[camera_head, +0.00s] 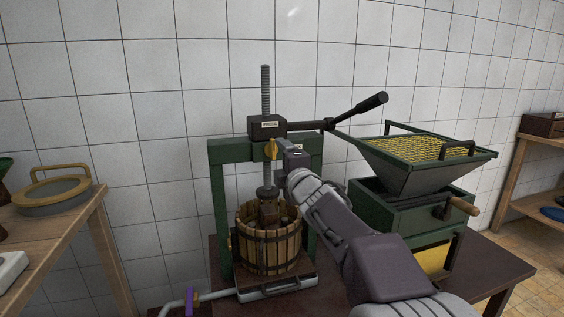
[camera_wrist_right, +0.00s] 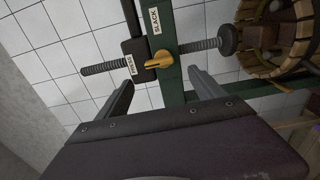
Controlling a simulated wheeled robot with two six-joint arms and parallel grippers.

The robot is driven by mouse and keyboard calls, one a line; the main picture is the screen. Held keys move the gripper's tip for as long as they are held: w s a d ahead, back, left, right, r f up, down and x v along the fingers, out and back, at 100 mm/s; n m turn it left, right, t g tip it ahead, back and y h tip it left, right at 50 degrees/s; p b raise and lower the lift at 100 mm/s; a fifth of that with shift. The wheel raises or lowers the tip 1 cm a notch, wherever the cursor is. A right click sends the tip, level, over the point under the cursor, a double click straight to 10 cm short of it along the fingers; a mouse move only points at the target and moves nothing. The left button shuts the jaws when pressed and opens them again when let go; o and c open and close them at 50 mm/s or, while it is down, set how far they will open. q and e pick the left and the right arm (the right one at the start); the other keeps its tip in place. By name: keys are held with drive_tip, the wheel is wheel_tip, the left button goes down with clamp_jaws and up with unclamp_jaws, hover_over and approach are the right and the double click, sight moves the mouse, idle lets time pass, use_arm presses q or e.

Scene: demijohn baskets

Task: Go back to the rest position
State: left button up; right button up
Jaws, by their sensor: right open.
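My right gripper (camera_head: 281,148) reaches up in front of the green press frame (camera_head: 217,190), close to the yellow pawl (camera_head: 271,149) under the press head (camera_head: 266,126). In the right wrist view the gripper (camera_wrist_right: 163,84) is open, its two fingers apart with nothing between them. The yellow pawl (camera_wrist_right: 154,64) shows just beyond the fingertips, between them in the picture; I cannot tell whether they touch it. My left gripper is not in view.
A slatted wooden basket (camera_head: 268,240) stands in the press under the threaded screw (camera_head: 265,90). A black-gripped lever (camera_head: 369,104) sticks out right. A green hopper mill (camera_head: 415,165) stands to the right of my forearm. A wooden bench (camera_head: 50,235) is at left.

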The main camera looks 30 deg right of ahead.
drive_tip(key=shift+s+a, duration=0.1)
idle(0.4)
drive_tip(key=w+a+f+g+y, duration=0.2)
drive_tip(key=a+f+y, duration=0.1)
drive_tip(key=a+f, duration=0.6)
drive_tip(key=s+a+f+m+g, duration=0.1)
drive_tip(key=s+a+f+g, duration=0.1)
drive_tip(key=f, duration=0.5)
drive_tip(key=s+a+f+m+g, duration=0.1)
drive_tip(key=a+f+m+g, duration=0.1)
drive_tip(key=f, duration=0.5)
drive_tip(key=s+a+f+m+g+y, duration=0.15)
drive_tip(key=s+f+m+g, duration=0.4)
drive_tip(key=s+f, duration=0.55)
drive_tip(key=s+a+f+m+g, duration=0.2)
drive_tip(key=s+f+m+g, duration=0.45)
drive_tip(key=s, duration=0.65)
wheel_tip(320, 180, up, 28)
drive_tip(key=t+p, duration=0.1)
drive_tip(key=p, duration=2.8)
drive_tip(key=shift+w+m+t, duration=0.3)
drive_tip(key=shift+w, duration=0.05)
